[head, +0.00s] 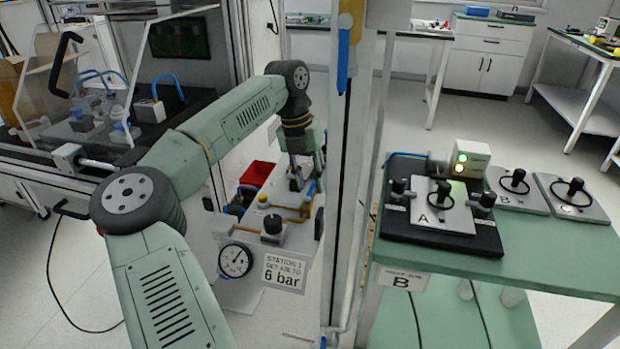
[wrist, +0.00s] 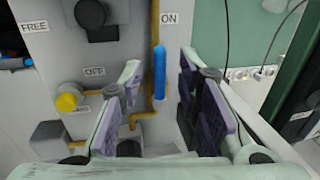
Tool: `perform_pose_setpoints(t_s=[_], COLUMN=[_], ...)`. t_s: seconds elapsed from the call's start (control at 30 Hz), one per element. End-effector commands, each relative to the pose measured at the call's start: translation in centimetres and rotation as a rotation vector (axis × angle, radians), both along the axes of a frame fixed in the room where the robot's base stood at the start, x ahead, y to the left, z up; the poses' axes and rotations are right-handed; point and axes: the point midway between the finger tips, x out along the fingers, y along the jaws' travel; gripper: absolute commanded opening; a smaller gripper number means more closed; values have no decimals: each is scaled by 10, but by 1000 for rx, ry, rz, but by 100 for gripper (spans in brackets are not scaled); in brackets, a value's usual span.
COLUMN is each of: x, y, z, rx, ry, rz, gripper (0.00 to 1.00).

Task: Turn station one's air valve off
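Station one's air panel (head: 290,240) stands at the centre of the head view, with a round gauge (head: 235,260) and a sign reading "STATION 1 SET AIR TO 6 bar" (head: 284,273). In the wrist view, the valve's blue handle (wrist: 160,73) lies in line with the yellow pipe, its far end near the ON label (wrist: 170,18). The OFF label (wrist: 95,71) is to its left. My gripper (wrist: 158,88) is open, with a purple-padded finger on either side of the handle's line and visible gaps. The valve's pivot is not clear. In the head view my gripper (head: 304,176) is over the panel.
A yellow knob (wrist: 68,102) and a dark knob (wrist: 92,14) are on the panel left of the handle. A post (head: 345,200) stands right of the panel. A green bench (head: 540,255) carries plates with black knobs. A red bin (head: 257,173) sits behind the panel.

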Motion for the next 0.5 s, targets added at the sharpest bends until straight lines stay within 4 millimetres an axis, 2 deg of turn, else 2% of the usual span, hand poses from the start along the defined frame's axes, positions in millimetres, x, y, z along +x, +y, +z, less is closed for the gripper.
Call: perform_pose_setpoints(t_s=[0.3, 0.5], x=[0, 0], y=[-1, -1], z=[-3, -3], rx=[1, 0], ry=[-1, -1], rz=[1, 1], gripper=[31, 18])
